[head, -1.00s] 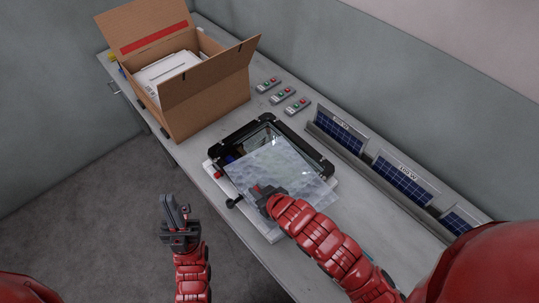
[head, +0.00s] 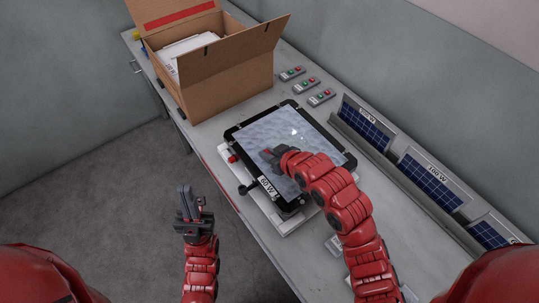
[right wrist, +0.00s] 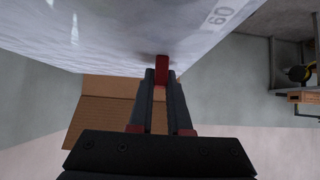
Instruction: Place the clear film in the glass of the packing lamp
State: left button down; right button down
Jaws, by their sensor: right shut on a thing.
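The packing lamp (head: 240,143) lies on the bench, a black frame with a "60 W" label on its near edge. The clear film (head: 268,127), a rippled see-through sheet, covers the glass area inside the black frame. I cannot tell whether it lies fully flat. My right gripper (head: 280,158) is over the sheet's near part, shut on the film's red tab (right wrist: 161,70), which shows between the fingers in the right wrist view. My left gripper (head: 189,200) is empty, fingers upright and slightly apart, over the floor in front of the bench.
A white fixture (head: 289,229) with a dark knob (head: 246,189) sits under the lamp. An open cardboard box (head: 229,89) stands at the back left. Several button boxes (head: 306,85) lie behind the lamp. A rack of solar panels (head: 427,182) runs along the wall.

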jog(key=shift+w+d+f, duration=0.1)
jog(key=shift+w+d, duration=0.05)
jog(key=shift+w, duration=0.9)
notch_tip(320, 180, down, 3)
jog(key=shift+r+p, duration=0.15)
jog(key=shift+p, duration=0.9)
jog(key=shift+f, duration=0.4)
jog(key=shift+f, duration=0.25)
jog(key=c, duration=0.9)
grip_release()
jog(key=shift+r, duration=0.1)
jog(key=shift+o, duration=0.2)
